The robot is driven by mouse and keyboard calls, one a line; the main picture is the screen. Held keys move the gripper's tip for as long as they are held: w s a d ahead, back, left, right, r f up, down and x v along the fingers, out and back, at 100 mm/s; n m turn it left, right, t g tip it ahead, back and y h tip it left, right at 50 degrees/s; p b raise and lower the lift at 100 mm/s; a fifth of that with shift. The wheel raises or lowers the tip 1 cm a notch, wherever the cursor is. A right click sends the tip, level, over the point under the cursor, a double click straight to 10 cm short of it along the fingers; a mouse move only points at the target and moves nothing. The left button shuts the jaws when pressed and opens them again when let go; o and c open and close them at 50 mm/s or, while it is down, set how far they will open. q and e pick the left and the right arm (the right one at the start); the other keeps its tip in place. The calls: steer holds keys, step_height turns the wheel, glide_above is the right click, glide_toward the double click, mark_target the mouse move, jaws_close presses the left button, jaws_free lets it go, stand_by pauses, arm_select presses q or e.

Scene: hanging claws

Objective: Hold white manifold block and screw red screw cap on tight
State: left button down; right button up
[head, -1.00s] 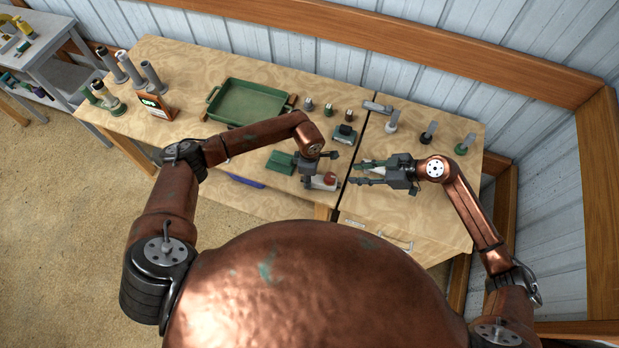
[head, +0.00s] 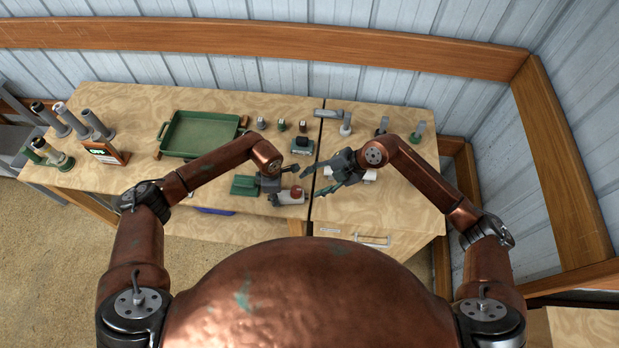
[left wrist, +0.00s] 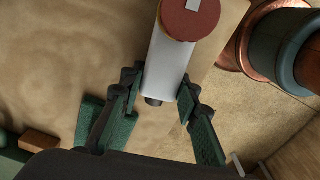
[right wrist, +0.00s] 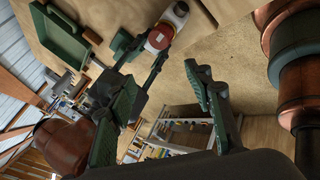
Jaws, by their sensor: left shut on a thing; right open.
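The white manifold block (head: 285,198) lies low over the table's front part, near the seam between the two table tops. My left gripper (left wrist: 158,105) is shut on the block, with a green-padded finger on each side. The red screw cap (head: 297,192) sits on the block's far end; it shows large at the top of the left wrist view (left wrist: 190,18) and in the right wrist view (right wrist: 160,38). I cannot tell how tight it sits. My right gripper (head: 318,177) is open and empty, to the right of the cap and apart from it.
A green tray (head: 200,135) stands at the back left. A green block (head: 245,186) lies left of the left gripper. A dark green device (head: 302,146) and several small upright pieces stand behind. A white object (head: 368,176) lies partly behind the right gripper.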

mark_target(296, 190)
steer(key=a+f+n+h, duration=0.1)
steer(key=f+n, duration=0.2)
steer(key=n, duration=0.2)
steer(key=w+a+f+n+h, duration=0.1)
steer(key=a+f+n, duration=0.1)
steer(key=n, duration=0.4)
steer(key=w+a+f+n+t+h, duration=0.1)
steer(key=a+f+n, duration=0.1)
steer(key=f+n, duration=0.2)
steer(key=shift+a+n, duration=0.25)
steer(key=shift+n, duration=0.55)
steer(key=shift+r, duration=0.1)
jaws_close()
stand_by(0.6)
steer(key=shift+a+h, duration=0.1)
steer(key=shift+h, duration=0.2)
